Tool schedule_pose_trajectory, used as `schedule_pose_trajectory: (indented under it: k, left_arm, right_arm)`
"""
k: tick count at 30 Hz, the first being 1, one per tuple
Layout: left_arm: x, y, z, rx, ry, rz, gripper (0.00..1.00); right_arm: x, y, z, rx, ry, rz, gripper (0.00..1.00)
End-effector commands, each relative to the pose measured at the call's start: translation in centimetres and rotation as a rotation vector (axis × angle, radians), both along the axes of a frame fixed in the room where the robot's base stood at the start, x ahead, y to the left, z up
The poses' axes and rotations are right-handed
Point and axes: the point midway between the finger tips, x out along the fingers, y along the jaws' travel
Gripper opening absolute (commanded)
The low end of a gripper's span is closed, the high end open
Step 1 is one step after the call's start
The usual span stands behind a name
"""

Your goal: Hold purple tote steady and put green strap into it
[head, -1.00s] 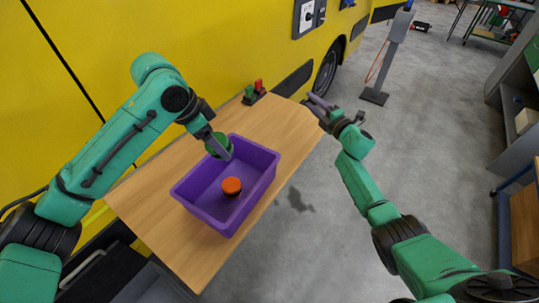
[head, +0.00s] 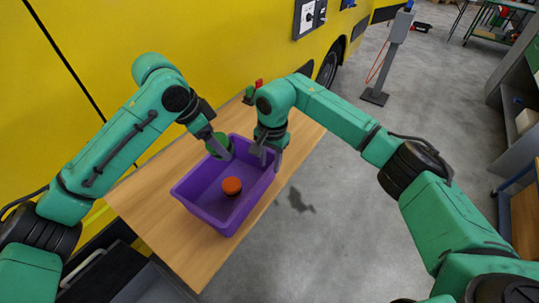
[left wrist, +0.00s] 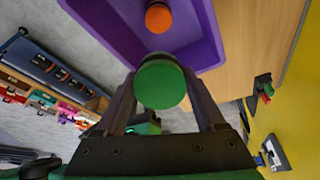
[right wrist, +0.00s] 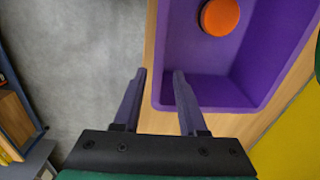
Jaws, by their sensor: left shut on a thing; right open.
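The purple tote (head: 205,212) sits on the wooden table, with an orange-topped round roll (head: 231,186) inside. The green strap (head: 219,143) is a round roll; my left gripper (left wrist: 159,78) is shut on it, above the far left part of the tote. The strap also shows between the fingers in the left wrist view (left wrist: 160,86). My right gripper (head: 267,156) is open at the tote's right rim. In the right wrist view the tote's wall (right wrist: 157,70) lies between the open fingers; I cannot tell whether they touch it.
The wooden table (head: 190,262) has bare room in front and behind the tote. A small red and green item (head: 258,84) stands at its far end, partly hidden by my right arm. A yellow vehicle (head: 215,50) stands along the table's left side.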

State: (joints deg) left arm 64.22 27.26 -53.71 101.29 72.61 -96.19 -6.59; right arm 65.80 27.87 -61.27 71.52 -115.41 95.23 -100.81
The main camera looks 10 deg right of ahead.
Motion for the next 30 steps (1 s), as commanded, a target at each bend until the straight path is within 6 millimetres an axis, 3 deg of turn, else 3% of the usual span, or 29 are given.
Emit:
schedule_pose_trajectory:
  k: [9,14,21,22,25,30]
  left_arm:
    - [0.0,0.0,0.1,-0.001,-0.001,0.000,0.01]
    - [0.0,0.0,0.1,-0.001,-0.001,0.000,0.01]
    - [0.0,0.0,0.1,-0.001,-0.001,0.000,0.01]
    - [0.0,0.0,0.1,-0.001,-0.001,0.000,0.01]
    - [0.0,0.0,0.1,-0.001,-0.001,0.000,0.01]
    - [0.0,0.0,0.1,-0.001,-0.001,0.000,0.01]
  right_arm:
    - [0.2,0.4,-7.4,0.004,0.005,-0.004,0.41]
    - [0.3,0.4,-9.1,0.004,0.002,-0.003,0.41]
    - [0.3,0.4,-9.3,0.005,0.000,-0.003,0.41]
    - [0.3,0.5,-9.3,0.005,0.000,-0.003,0.37]
    - [0.3,0.5,-9.3,0.006,0.000,-0.003,0.00]
    - [0.3,0.5,-9.3,0.005,0.001,-0.003,0.00]
